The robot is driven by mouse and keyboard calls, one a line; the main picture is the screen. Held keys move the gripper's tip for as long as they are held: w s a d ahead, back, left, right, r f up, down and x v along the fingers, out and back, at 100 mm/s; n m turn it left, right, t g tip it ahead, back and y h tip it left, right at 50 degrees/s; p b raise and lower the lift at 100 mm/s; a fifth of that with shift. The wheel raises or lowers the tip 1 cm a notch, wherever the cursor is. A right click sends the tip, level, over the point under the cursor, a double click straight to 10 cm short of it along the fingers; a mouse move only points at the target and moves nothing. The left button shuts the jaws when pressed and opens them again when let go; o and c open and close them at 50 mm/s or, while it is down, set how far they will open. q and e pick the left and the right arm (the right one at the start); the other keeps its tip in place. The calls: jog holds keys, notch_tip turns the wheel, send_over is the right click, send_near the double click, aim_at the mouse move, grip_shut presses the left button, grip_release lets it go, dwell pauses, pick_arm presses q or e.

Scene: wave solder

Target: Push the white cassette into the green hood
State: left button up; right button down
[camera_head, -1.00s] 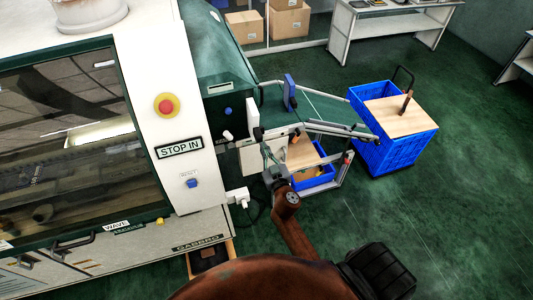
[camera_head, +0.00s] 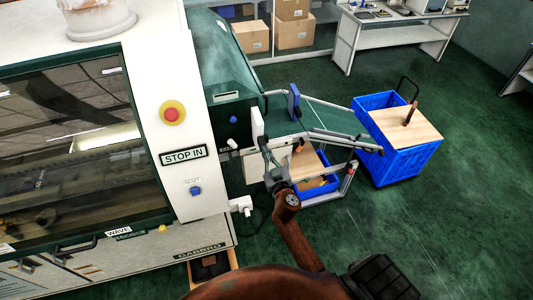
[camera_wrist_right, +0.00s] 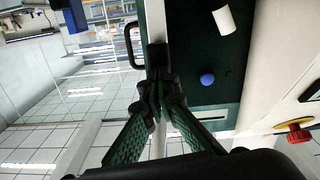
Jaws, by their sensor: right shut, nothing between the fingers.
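The green hood (camera_head: 222,60) slopes down at the right end of the white machine. In the head view a white upright plate (camera_head: 257,128), which looks like the cassette, stands at the hood's right side. My right gripper (camera_head: 264,145) is shut and empty, its tips close to this plate; I cannot tell whether they touch. In the right wrist view the shut fingers (camera_wrist_right: 157,80) point at a narrow white upright strip, beside the hood's dark green face (camera_wrist_right: 212,58). I cannot tell whether that strip is the cassette. My left gripper is out of view.
A red stop button (camera_head: 172,113) sits on the machine's white front. A grey-railed conveyor (camera_head: 325,118) runs right from the hood, with a blue bin (camera_head: 318,186) below it. A blue crate (camera_head: 398,160) with a board stands farther right. Green floor is open beyond.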

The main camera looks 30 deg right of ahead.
aim_at(260, 137)
jog(key=shift+w+d, duration=0.2)
jog(key=shift+w, duration=0.65)
jog(key=shift+w+d, duration=0.15)
jog(key=shift+w, duration=0.4)
jog(key=shift+b+x, duration=0.8)
jog(key=shift+x, duration=1.5)
dwell(0.6)
